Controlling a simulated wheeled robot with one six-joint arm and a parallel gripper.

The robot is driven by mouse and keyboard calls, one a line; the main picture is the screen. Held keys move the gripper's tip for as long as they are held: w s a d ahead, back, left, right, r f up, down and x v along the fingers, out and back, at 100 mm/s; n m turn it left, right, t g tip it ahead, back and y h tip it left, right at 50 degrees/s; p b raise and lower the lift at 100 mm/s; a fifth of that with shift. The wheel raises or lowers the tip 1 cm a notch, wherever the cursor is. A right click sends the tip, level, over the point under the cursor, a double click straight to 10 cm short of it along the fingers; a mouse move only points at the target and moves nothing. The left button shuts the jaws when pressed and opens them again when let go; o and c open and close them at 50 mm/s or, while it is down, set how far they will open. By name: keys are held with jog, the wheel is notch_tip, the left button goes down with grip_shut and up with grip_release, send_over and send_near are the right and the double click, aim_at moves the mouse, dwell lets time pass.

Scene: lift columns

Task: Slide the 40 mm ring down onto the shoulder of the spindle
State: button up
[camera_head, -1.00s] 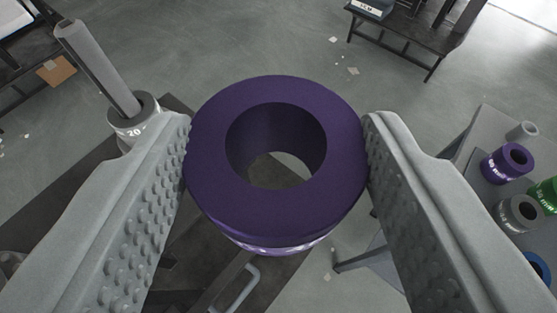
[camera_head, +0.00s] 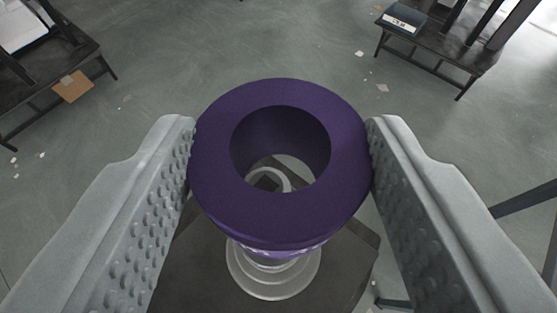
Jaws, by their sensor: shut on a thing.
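A thick purple ring (camera_head: 212,170) with a wide central bore is held upright-axis between the two grey studded fingers of my gripper (camera_head: 281,150). The fingers press on its left and right sides. Below the ring, a pale, see-through stepped round shape (camera_head: 272,283) shows past its lower edge, and part of a pale circular rim shows through the bore. I cannot tell if this is the spindle, as the ring hides most of it. White lettering on the ring's side is mostly hidden.
A dark flat top (camera_head: 200,270) lies beneath the ring. A dark bench (camera_head: 440,58) with a labelled dark box (camera_head: 402,22) stands at the back right. Another dark bench (camera_head: 50,78) stands at the left, with a brown card (camera_head: 73,87). Open grey floor lies between.

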jog(key=shift+w+a+f, duration=0.1)
jog(key=shift+w+a, duration=0.25)
jog(key=shift+f, duration=5.65)
jog(key=shift+f, duration=0.15)
jog(key=o, duration=1.2)
jog(key=shift+s, duration=0.15)
jog(key=v, duration=1.7)
jog(key=shift+s, duration=0.15)
